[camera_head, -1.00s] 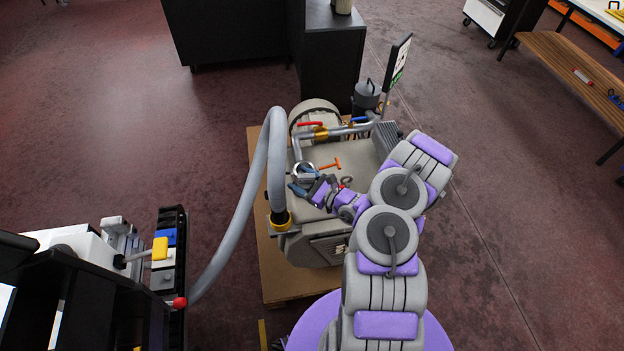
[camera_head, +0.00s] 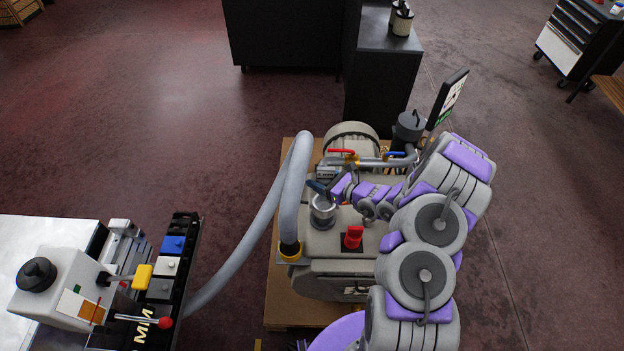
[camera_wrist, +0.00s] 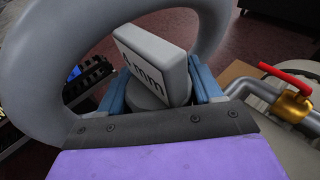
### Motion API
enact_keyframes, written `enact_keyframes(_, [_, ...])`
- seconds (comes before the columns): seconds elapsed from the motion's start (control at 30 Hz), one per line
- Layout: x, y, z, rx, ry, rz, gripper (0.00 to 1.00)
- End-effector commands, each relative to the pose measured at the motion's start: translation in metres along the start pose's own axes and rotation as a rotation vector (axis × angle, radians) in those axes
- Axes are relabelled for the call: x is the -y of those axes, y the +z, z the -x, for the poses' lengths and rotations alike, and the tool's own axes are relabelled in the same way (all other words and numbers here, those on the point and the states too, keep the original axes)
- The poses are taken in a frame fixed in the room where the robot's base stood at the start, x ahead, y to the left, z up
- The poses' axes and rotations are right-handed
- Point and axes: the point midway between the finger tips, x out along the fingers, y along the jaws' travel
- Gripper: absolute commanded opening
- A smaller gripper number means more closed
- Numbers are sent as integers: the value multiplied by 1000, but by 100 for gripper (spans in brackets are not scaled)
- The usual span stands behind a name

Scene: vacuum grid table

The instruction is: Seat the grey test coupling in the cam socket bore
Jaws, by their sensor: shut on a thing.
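The grey test coupling (camera_wrist: 152,62) shows in the wrist view as a pale grey block marked "mm" above a darker round base. My gripper (camera_wrist: 160,93) is shut on it, with one blue finger on each side. In the head view my gripper (camera_head: 319,188) is directly over the cam socket (camera_head: 323,216), a grey metal cylinder on top of the vacuum unit. The coupling is largely hidden there by the fingers. I cannot tell whether its lower end is inside the bore or just above it.
A thick grey hose (camera_head: 297,185) arches close on the left of my gripper. Pipework with a red valve lever (camera_head: 341,151) lies behind. A red knob (camera_head: 353,237) stands right of the socket. A rack with coloured blocks (camera_head: 173,245) is at the lower left.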

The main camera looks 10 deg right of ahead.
Motion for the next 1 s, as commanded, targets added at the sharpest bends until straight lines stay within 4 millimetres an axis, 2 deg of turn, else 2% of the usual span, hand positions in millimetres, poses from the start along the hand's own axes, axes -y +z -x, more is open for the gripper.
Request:
enact_keyframes(0.17, [-4,1,-5,-7,-4,8,18])
enact_keyframes(0.4, [-18,-14,-21,-21,-4,22,18])
enact_keyframes(0.73, [0,-46,-14,-2,-4,6,18])
enact_keyframes(1.0, [-8,-55,-22,-11,-5,13,18])
